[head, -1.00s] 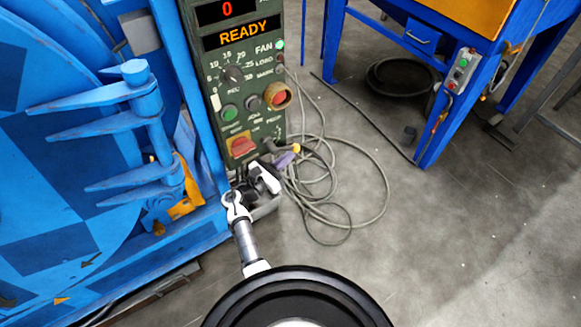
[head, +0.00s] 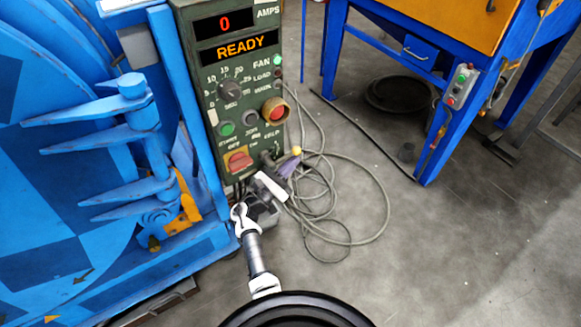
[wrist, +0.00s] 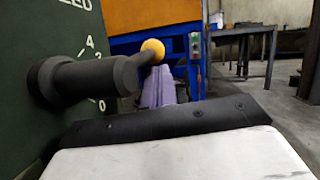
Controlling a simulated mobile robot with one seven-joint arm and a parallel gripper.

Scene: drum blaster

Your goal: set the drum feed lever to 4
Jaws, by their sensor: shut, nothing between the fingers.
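The drum feed lever shows in the wrist view as a dark round hub (wrist: 72,80) on the green panel, with a short dark arm ending in a yellow ball knob (wrist: 153,50). Its scale has a 4 (wrist: 89,42) above and a 0 (wrist: 101,105) below; which mark the lever points at I cannot tell. In the head view the yellow knob (head: 296,151) is at the panel's lower right. My gripper (head: 287,168) is shut and empty; its purple fingers (wrist: 160,88) are just below the knob in the picture. Whether they touch it I cannot tell.
The green control panel (head: 205,92) reads 0 and READY. A red rotary switch (head: 238,161) sits left of the lever. The blue drum machine (head: 40,205) stands at left. A cable (head: 385,190) lies coiled on the floor.

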